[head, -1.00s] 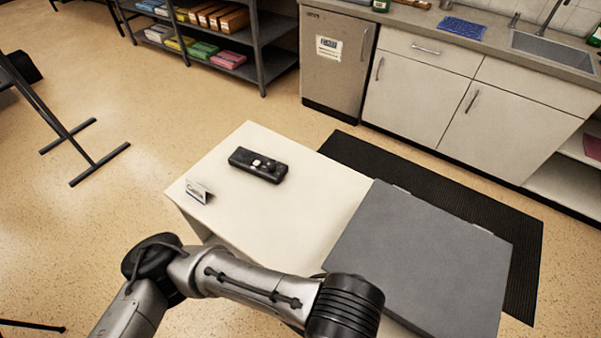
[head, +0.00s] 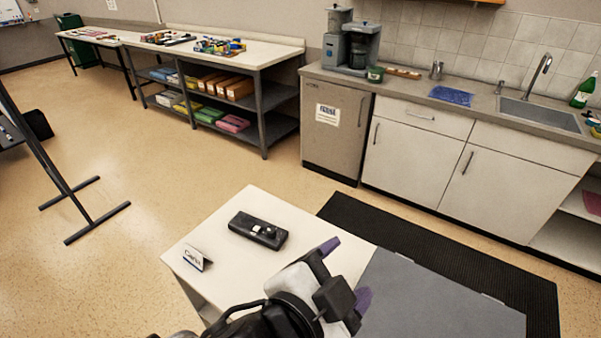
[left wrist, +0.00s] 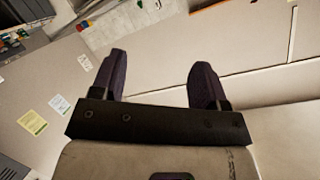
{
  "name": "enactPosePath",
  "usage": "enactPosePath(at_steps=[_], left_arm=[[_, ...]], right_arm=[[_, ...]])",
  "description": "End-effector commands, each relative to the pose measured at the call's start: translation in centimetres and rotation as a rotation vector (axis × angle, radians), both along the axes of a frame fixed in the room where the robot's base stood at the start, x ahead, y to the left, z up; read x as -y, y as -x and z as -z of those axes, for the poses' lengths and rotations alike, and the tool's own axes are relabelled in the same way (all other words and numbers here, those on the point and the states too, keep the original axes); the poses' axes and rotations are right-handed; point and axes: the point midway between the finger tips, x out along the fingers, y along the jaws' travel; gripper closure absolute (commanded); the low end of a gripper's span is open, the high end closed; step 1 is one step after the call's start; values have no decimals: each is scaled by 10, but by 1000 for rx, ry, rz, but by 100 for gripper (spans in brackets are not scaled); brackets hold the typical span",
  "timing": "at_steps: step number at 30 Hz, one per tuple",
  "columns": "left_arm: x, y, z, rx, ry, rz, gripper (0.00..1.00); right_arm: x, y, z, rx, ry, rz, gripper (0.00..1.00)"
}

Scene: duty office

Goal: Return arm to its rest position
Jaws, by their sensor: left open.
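My left gripper (head: 345,272) comes in from the bottom of the head view, above the white table (head: 215,232). Its two dark purple fingers are apart with nothing between them. In the left wrist view the open fingers (left wrist: 157,85) also show, apart and empty. My right gripper is in neither view.
A black device (head: 257,231) and a small sign (head: 196,257) stand on the white table. A grey panel (head: 430,300) lies at its right. Behind are a black mat (head: 450,250), white cabinets (head: 420,150) and a shelved workbench (head: 265,60). Open floor lies left.

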Motion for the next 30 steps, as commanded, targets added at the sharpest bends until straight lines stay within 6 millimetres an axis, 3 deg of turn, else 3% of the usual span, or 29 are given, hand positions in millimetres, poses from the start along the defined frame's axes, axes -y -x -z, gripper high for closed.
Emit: enactPosePath(at_steps=[3,6,10,13,17,21,24,30], left_arm=[[-58,-28,14,-40,154,-193,32],[-103,-42,43,-106,231,-346,32],[-157,-43,97,-222,272,-525,32],[-193,-31,145,-328,274,-640,32],[-228,-1,210,-482,249,-754,32],[-256,46,276,-651,191,-854,32],[-266,82,311,-754,146,-895,32],[-269,144,358,-916,66,-921,32]], right_arm=[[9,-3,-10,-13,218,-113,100],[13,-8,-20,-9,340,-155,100],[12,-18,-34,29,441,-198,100],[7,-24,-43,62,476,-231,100],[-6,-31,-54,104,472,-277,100],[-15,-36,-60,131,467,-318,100],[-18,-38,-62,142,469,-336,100],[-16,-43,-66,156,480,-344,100]])
